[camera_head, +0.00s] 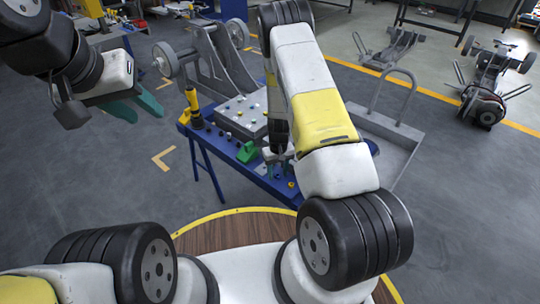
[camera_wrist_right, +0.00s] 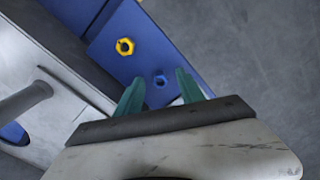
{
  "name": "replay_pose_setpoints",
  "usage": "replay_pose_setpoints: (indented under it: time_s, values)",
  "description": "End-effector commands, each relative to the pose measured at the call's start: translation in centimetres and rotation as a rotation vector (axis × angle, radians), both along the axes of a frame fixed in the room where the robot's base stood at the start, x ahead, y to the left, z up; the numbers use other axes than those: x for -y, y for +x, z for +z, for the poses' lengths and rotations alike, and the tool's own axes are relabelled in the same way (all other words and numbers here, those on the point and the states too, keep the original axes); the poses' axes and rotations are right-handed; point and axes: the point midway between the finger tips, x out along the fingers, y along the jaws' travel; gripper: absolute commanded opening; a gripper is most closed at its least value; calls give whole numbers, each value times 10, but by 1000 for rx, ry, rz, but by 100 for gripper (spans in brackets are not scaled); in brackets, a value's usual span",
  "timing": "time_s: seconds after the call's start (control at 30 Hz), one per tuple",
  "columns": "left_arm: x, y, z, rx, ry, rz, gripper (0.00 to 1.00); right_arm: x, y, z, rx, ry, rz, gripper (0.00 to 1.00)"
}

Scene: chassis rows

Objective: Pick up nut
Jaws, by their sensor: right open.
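A yellow hex nut (camera_wrist_right: 125,46) lies on the blue table top in the right wrist view, beyond my fingertips. A small blue nut-like piece (camera_wrist_right: 160,78) lies closer, in line with the gap between the fingers. In the head view a yellow nut (camera_head: 291,184) shows near the table's front right corner.
The blue table (camera_head: 203,140) carries a grey perforated block (camera_head: 240,117), a yellow-handled tool (camera_head: 194,105), a green piece (camera_head: 247,152) and several small parts. A grey cart (camera_head: 400,130) stands at its right. Open floor lies at the left.

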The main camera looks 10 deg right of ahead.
Motion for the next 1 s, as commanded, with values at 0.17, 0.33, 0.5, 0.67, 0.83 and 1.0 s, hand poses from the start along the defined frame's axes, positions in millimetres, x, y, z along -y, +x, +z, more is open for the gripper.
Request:
replay_pose_setpoints:
  time_s: [0.17,0.33,0.5,0.67,0.83,1.0]
  values:
    - [0,0,0,0,0,0,36,0,0,-3,1,0,0,45]
    - [0,0,0,0,0,0,36,0,0,-3,1,0,0,30]
    - [0,0,0,0,0,0,36,0,0,-3,0,0,0,0]
    - [0,0,0,0,0,0,36,0,0,-3,0,0,0,0]
    - [0,0,0,0,0,0,36,0,0,-1,1,0,0,0]
    - [0,0,0,0,0,0,36,0,1,11,2,1,0,0]
